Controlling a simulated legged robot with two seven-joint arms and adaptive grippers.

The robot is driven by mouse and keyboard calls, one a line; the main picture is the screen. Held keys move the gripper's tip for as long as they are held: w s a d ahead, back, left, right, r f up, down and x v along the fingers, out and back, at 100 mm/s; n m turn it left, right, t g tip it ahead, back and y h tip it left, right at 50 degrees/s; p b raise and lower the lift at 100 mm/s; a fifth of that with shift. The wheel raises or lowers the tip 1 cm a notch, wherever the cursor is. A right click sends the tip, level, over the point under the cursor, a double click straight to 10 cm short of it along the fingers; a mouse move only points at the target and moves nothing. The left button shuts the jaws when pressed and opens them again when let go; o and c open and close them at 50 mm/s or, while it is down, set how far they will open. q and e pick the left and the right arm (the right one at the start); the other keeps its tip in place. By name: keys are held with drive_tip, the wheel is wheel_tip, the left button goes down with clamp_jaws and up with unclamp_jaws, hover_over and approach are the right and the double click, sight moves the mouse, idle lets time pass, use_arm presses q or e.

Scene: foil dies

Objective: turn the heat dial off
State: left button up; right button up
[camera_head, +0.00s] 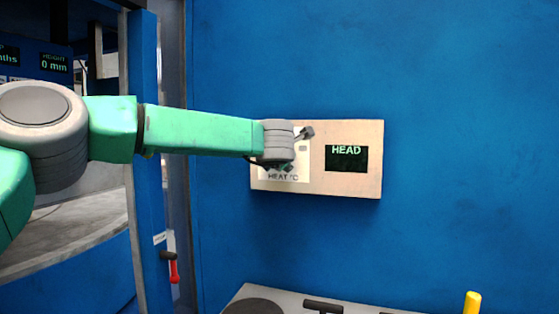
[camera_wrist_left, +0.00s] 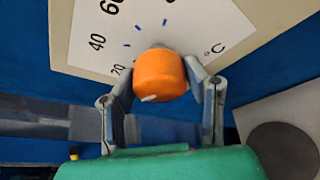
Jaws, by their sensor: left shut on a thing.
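The heat dial (camera_wrist_left: 160,75) is an orange knob on a white scale plate marked 20, 40, 60 and °C in the left wrist view. A pale mark shows near its lower edge. My left gripper (camera_wrist_left: 161,88) is shut on the dial, one finger at each side. In the head view my left gripper (camera_head: 284,165) is at the left part of a beige panel (camera_head: 318,187). The white plate there, labelled "HEAT °C" (camera_head: 283,177), is partly covered by my wrist, and the dial is hidden. My right gripper is not in view.
A dark display (camera_head: 346,158) reading "HEAD" is right of the dial plate. The panel is on a blue wall (camera_head: 460,130). Below is a grey surface (camera_head: 255,293) with a dark round part and a yellow post (camera_head: 471,303). A red handle (camera_head: 174,270) hangs at the left.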

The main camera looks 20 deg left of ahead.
use_arm(q)
drive_tip(key=shift+f, duration=0.5)
drive_tip(key=o, duration=1.2)
drive_tip(key=shift+c, duration=0.2)
drive_tip(key=shift+a+r, duration=0.1)
drive_tip(key=shift+r, duration=0.1)
drive_tip(key=shift+s+r, duration=0.2)
drive_tip(key=shift+s, duration=0.15)
drive_tip(key=v, duration=1.1)
drive_tip(key=shift+f, duration=0.2)
